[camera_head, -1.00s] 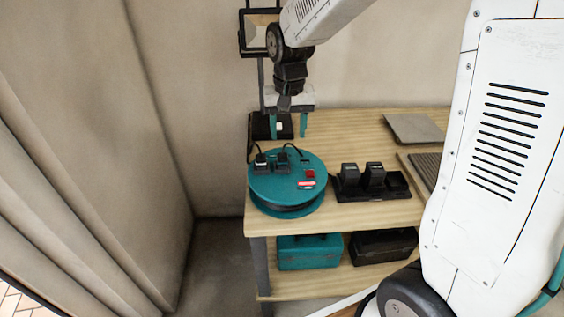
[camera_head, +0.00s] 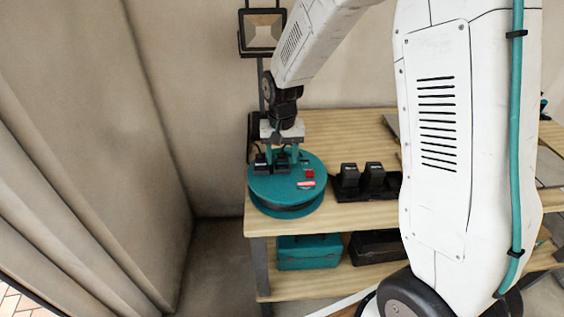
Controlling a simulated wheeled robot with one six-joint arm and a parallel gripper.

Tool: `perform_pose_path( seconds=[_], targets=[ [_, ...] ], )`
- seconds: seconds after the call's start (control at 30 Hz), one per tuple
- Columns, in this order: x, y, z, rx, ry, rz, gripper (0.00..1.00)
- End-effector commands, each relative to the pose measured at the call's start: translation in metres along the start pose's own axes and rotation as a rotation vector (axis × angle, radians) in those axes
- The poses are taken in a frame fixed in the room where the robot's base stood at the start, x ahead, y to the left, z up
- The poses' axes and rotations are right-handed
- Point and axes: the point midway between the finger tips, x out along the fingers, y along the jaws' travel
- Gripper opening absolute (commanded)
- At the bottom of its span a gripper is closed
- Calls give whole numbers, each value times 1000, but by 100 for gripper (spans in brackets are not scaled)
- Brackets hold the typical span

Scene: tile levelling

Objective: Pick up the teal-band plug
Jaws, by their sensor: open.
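A teal cable reel (camera_head: 285,190) lies on the wooden bench with two dark plugs on its top. The left plug (camera_head: 260,166) stands just outside my gripper's left finger. The right plug (camera_head: 282,167) shows below and between the fingers. Band colours are too small to tell, so I cannot tell which plug has the teal band. My gripper (camera_head: 282,157) points down over the reel, open, its teal fingers apart on either side of the right plug as seen from here. Whether they touch it is hidden.
A red switch (camera_head: 310,174) sits on the reel's right side. A black charger with battery packs (camera_head: 362,180) stands to the right on the bench (camera_head: 335,124). A lamp (camera_head: 262,32) stands behind. A teal case (camera_head: 308,251) is on the lower shelf.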

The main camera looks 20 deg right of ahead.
Motion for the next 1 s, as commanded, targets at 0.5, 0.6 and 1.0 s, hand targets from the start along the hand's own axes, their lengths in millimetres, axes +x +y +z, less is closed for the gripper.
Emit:
perform_pose_path(
  seconds=[0.5, 0.6, 1.0],
  targets=[
    [-1, 0, 0, 0, 0, 0, 0],
    [-2, 0, 0, 0, 0, 0, 0],
    [-38, 4, 12, -1, 0, 0, 0]
  ],
)
